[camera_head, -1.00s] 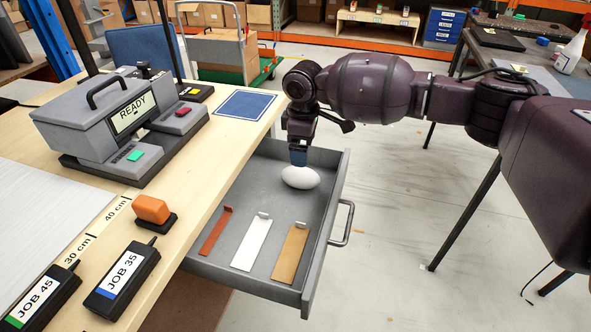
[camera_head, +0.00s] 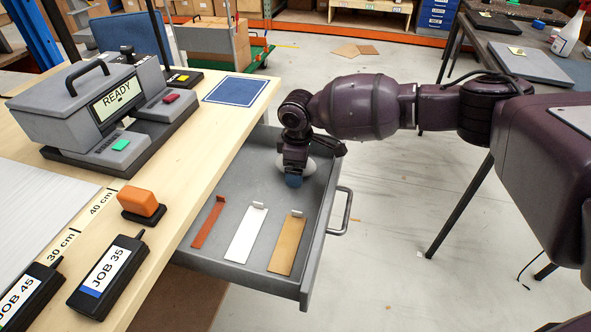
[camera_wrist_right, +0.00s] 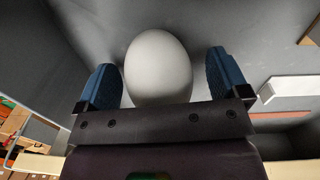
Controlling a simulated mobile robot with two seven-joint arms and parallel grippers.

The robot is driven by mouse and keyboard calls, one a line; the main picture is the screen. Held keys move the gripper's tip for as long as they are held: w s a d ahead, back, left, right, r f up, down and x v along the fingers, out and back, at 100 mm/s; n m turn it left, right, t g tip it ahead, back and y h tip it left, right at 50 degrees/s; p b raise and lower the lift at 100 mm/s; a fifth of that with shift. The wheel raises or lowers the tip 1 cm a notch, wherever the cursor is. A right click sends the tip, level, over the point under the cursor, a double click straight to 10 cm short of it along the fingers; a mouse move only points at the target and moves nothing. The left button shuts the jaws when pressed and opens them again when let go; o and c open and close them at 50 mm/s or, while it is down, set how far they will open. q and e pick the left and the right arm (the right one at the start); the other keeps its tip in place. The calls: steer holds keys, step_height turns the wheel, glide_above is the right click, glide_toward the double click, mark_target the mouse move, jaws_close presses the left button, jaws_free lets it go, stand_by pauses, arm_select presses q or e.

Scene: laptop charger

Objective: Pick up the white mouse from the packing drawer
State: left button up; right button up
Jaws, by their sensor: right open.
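The white mouse (camera_head: 311,166) is a smooth egg-like shape lying in the open grey packing drawer (camera_head: 215,257), toward its far end. In the head view my right gripper (camera_head: 293,180) is down in the drawer and hides most of the mouse. In the right wrist view the mouse (camera_wrist_right: 158,68) lies between the two blue fingertips of my right gripper (camera_wrist_right: 160,82). The fingers are apart, with a gap on each side of the mouse. My left gripper does not show.
A red strip (camera_head: 208,222), a white strip (camera_head: 246,235) and a tan strip (camera_head: 287,245) lie in the drawer's near part. The drawer handle (camera_head: 343,212) sticks out at right. The bench holds a READY machine (camera_head: 100,110), an orange-topped stamp (camera_head: 140,202) and JOB devices (camera_head: 108,275).

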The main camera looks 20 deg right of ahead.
steer(key=shift+f, duration=0.35)
steer(key=shift+r, duration=0.1)
steer(key=c, duration=1)
